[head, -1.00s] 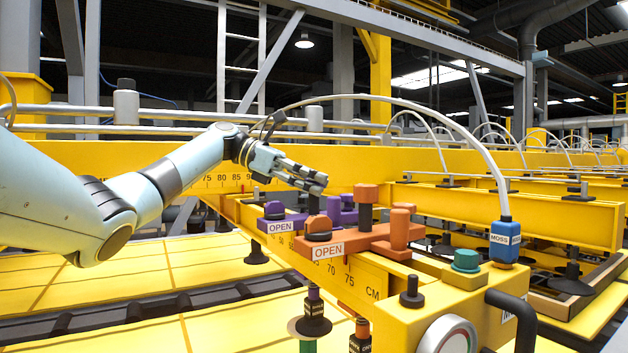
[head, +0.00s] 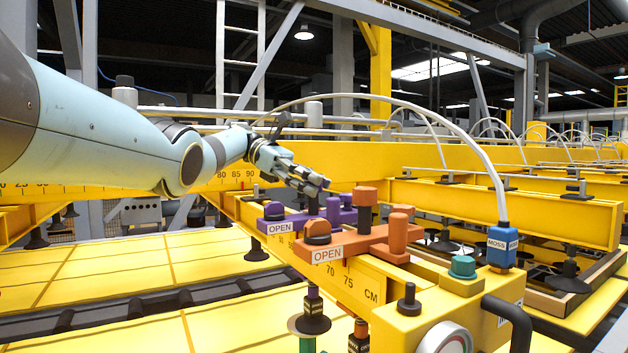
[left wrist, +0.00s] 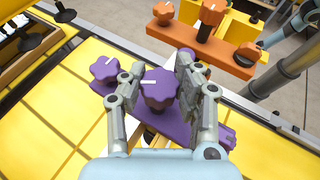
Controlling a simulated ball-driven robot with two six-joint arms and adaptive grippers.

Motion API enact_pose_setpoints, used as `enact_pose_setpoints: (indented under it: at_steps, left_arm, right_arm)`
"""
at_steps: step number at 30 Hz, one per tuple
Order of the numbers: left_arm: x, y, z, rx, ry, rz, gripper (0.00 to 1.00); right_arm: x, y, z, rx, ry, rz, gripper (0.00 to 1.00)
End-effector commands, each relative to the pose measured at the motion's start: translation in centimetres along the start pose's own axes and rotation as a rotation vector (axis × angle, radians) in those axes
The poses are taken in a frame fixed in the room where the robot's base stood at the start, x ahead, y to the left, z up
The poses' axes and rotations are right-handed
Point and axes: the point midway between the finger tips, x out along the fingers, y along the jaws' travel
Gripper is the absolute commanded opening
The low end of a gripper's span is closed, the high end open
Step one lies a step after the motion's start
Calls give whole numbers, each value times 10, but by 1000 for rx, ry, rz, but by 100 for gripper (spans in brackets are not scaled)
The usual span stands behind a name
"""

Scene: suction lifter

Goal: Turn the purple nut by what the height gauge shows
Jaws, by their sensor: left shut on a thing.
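The purple clamp block (left wrist: 150,118), with an OPEN label in the head view (head: 279,228), sits across the yellow beam. Its purple nut (left wrist: 156,88), lobed with a white mark line, stands between the two fingers of my left gripper (left wrist: 160,75), which is shut on it. In the head view my left gripper (head: 304,180) comes in from the left over the block and hides most of the nut. A second, smaller purple knob (left wrist: 104,68) with a white line sits beside the left finger. I cannot identify the height gauge for certain.
An orange clamp block (head: 375,243), also labelled OPEN, stands close on the near side. A round dial (head: 446,338), a dark handle (head: 510,322), a teal cap (head: 463,267) and a blue MOSS hose fitting (head: 502,245) are at lower right.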

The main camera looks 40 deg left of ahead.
Motion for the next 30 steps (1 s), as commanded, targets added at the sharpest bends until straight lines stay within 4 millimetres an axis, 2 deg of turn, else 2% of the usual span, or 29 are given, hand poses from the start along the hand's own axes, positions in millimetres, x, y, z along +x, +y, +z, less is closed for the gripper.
enact_pose_setpoints:
  at_steps: [10, 11, 16, 30]
  left_arm:
    - [0, 0, 0, 1, 1, 1, 0]
    - [0, 0, 0, 1, 1, 1, 35]
    - [0, 0, 0, 0, 1, 1, 57]
    - [0, 0, -1, -1, 1, 2, 57]
  right_arm:
    - [0, -3, 0, 1, 0, -3, 57]
    - [0, -3, 0, 2, 0, -4, 57]
    - [0, -5, 0, 2, 0, -5, 57]
    - [0, -2, -1, 1, 1, -2, 57]
